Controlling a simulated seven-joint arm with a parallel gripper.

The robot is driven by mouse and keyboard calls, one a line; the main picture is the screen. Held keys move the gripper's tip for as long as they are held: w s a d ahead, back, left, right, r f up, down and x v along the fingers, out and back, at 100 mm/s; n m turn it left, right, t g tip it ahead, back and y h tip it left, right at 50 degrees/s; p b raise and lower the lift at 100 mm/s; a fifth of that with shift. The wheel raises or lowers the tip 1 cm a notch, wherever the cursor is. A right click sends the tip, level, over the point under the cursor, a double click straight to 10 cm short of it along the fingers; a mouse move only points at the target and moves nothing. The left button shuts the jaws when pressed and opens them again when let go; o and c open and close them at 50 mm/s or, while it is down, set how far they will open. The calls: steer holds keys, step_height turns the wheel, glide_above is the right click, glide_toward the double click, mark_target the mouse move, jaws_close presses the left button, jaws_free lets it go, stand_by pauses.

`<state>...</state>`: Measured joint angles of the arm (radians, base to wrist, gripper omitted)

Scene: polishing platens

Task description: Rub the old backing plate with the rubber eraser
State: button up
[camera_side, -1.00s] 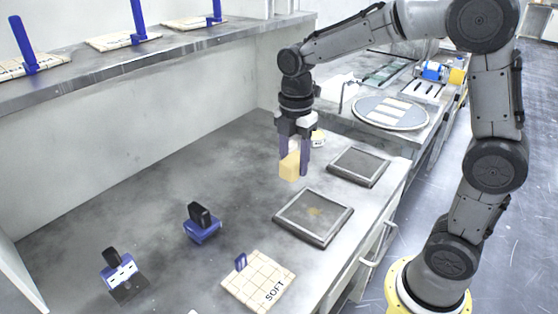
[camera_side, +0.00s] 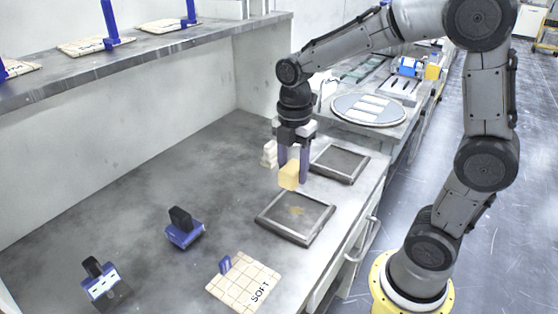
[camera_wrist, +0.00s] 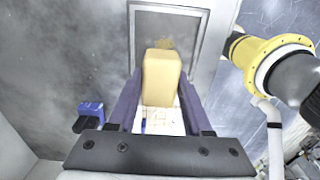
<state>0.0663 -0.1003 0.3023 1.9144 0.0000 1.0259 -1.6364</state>
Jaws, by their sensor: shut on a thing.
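My gripper (camera_side: 294,177) points down and is shut on a yellow block, the rubber eraser (camera_side: 289,174). The eraser also shows between the fingers in the wrist view (camera_wrist: 160,78). Below it is a dark, grey-framed plate (camera_side: 318,217) with a yellowish stain in its middle, which fits the old backing plate. The plate lies at the top of the wrist view (camera_wrist: 190,40). The eraser appears to hang above the plate's far edge. I cannot see any contact.
A second dark framed plate (camera_side: 341,163) lies behind. A cream tile marked SOFT (camera_side: 243,283) lies in front. Two blue blocks with black handles, the nearer to the plate (camera_side: 185,230) and the other (camera_side: 103,283), stand left. White stacked pieces (camera_side: 269,155) are behind my gripper.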

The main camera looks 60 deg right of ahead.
mark_target(303, 214)
steer(key=shift+s+d+f, duration=0.15)
steer(key=shift+s+f, duration=0.35)
steer(key=shift+f, duration=0.95)
steer(key=shift+s+d+f, duration=0.15)
steer(key=shift+s+f, duration=0.35)
steer(key=shift+f, duration=1)
steer(key=shift+s+d+f, duration=0.15)
steer(key=shift+s+f, duration=0.35)
steer(key=shift+f, duration=0.95)
steer(key=shift+w+f, duration=0.35)
steer(key=shift+w, duration=0.3)
jaws_close()
steer(key=shift+w+f, duration=0.15)
steer(key=shift+w, duration=1.35)
steer(key=shift+s, duration=2)
step_height(303, 214, up, 8)
steer(key=shift+s, duration=0.1)
